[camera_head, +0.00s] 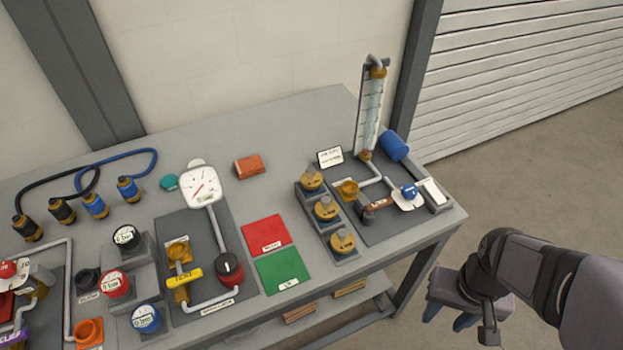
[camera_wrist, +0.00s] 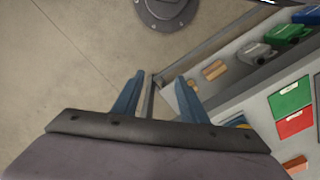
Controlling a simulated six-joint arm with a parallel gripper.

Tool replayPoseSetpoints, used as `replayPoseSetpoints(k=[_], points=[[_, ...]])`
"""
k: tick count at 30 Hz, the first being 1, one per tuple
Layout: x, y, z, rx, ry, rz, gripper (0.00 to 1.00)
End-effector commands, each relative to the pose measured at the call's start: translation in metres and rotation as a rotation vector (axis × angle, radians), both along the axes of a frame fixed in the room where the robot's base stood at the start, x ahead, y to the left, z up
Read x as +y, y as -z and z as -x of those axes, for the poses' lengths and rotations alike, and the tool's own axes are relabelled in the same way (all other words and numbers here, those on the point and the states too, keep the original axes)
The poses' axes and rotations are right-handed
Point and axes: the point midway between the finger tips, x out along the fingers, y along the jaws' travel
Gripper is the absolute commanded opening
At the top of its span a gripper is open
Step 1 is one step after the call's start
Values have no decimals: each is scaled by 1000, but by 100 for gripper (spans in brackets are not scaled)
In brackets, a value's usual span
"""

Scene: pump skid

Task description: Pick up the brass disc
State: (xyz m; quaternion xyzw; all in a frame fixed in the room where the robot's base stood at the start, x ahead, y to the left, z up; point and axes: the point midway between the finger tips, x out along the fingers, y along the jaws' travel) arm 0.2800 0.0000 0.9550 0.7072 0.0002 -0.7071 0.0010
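Three round brass-coloured pieces stand in a row of grey holders right of the table's middle in the head view: a far one (camera_head: 311,180), a middle one (camera_head: 326,208) and a near one (camera_head: 342,241). Their small labels are unreadable, and I cannot tell which is the brass disc. My gripper (camera_head: 449,317) hangs off the table's right side, apart from these pieces. In the wrist view, its blue fingers (camera_wrist: 158,90) are spread with nothing between them. The holders are not clearly visible there.
A gauge panel (camera_head: 398,215) with an upright clear tube (camera_head: 370,110) stands right of the holders. Red (camera_head: 268,234) and green (camera_head: 282,270) mats lie to their left. The grey table (camera_head: 262,125) has a lower shelf with small blocks (camera_wrist: 215,69). Floor right of the table is clear.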

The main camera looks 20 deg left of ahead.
Motion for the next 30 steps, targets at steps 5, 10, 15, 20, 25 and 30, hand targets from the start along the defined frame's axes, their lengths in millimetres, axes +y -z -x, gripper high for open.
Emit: replayPoseSetpoints(k=[5,10,15,20,25,30], points=[[0,0,0,0,0,0,68],[0,0,0,0,0,0,68],[2,-3,-8,0,2,1,68],[13,-16,-38,-5,17,6,68],[40,-36,-95,-15,52,17,68],[83,-55,-154,-28,100,28,68]])
